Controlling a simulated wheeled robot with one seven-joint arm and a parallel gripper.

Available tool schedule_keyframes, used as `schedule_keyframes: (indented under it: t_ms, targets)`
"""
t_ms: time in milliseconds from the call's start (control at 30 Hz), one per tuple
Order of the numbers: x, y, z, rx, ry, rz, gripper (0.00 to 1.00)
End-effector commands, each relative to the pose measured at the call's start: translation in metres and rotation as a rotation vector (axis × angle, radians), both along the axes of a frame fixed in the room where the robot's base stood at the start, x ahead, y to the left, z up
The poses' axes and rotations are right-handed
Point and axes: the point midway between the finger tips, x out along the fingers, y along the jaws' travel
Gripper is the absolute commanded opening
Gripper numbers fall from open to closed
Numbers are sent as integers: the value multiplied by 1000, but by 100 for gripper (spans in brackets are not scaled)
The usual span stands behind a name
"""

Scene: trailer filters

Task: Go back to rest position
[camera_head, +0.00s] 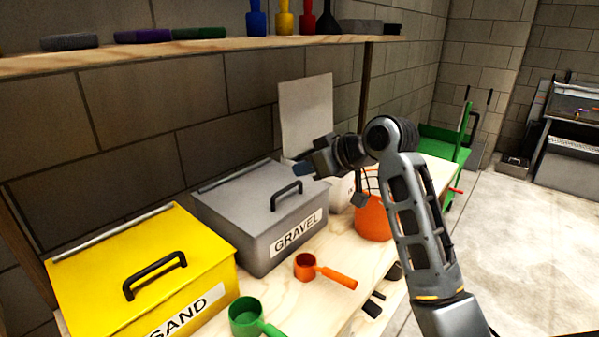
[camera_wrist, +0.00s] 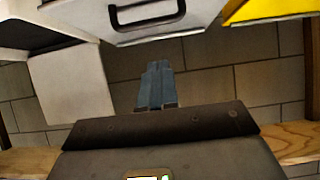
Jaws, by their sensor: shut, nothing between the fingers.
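My gripper (camera_head: 303,168) is at the end of my grey arm, above the right part of the grey GRAVEL box (camera_head: 240,215) and near its black handle. Its fingers point left in the head view. In the wrist view the blue-grey fingers (camera_wrist: 157,86) are together, with nothing between them. The GRAVEL box has its lid down; its handle side also shows at the top of the wrist view (camera_wrist: 200,15). My arm hides part of the bench and the things behind it.
A yellow SAND box (camera_head: 150,265), a green scoop (camera_head: 246,316) and an orange scoop (camera_head: 306,267) are on the wooden bench. An orange bucket (camera_head: 372,220) is beside my arm. A shelf (camera_head: 200,47) runs above. Open floor (camera_head: 520,240) lies at right.

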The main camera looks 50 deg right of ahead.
Motion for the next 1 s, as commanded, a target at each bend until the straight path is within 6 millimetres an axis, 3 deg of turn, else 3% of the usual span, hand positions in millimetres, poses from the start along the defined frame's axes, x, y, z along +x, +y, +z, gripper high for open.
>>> schedule_keyframes:
  t_ms: [100,300,700,867,1000]
  targets:
    - [-21,-2,14,-1,-3,-3,0]
    - [-45,-3,30,-1,-1,-3,0]
    - [-54,-2,35,0,0,-1,0]
    - [-52,11,22,29,-16,-9,0]
    - [-50,42,-10,95,-57,-43,0]
